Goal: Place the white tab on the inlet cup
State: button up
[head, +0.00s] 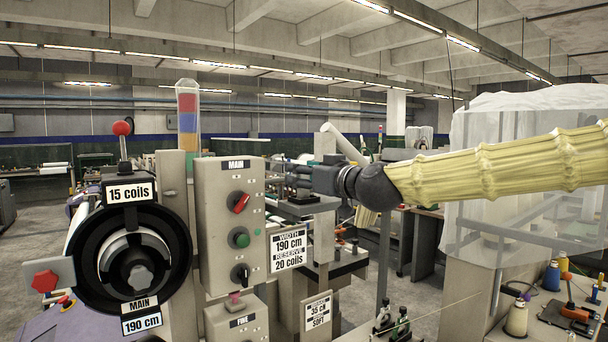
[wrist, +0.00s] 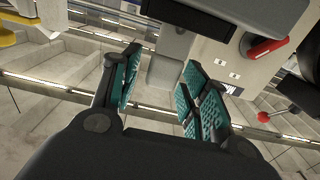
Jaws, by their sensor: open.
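My gripper (wrist: 160,62) is open in the wrist view, its two teal-padded fingers well apart. Nothing is held between them; a grey block of the machine shows behind the gap. In the head view my gripper (head: 322,178) is a small dark shape right of the grey MAIN control box (head: 215,220), partly hidden by its own wrist. I cannot make out the white tab in either view. I cannot identify the inlet cup for sure; a black round feeder (head: 180,245) with a pale ring and grey hub stands at the left, apart from my gripper.
The control box carries a red switch (head: 238,202), also in the wrist view (wrist: 265,47). A red-ball lever (head: 122,128) and a signal tower (head: 187,115) rise nearby. A clear panel (head: 520,220) stands at the right, with yarn cones (head: 517,317) below.

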jog(key=shift+r, duration=0.2)
jog(key=shift+s+d+f, duration=0.15)
jog(key=shift+s+d, duration=0.25)
jog(key=shift+s, duration=0.05)
jog(key=b+v, duration=0.3)
jog(key=v, duration=0.7)
jog(key=shift+s+d+b, duration=0.2)
jog(key=shift+s+b, duration=0.15)
jog(key=shift+b, duration=0.05)
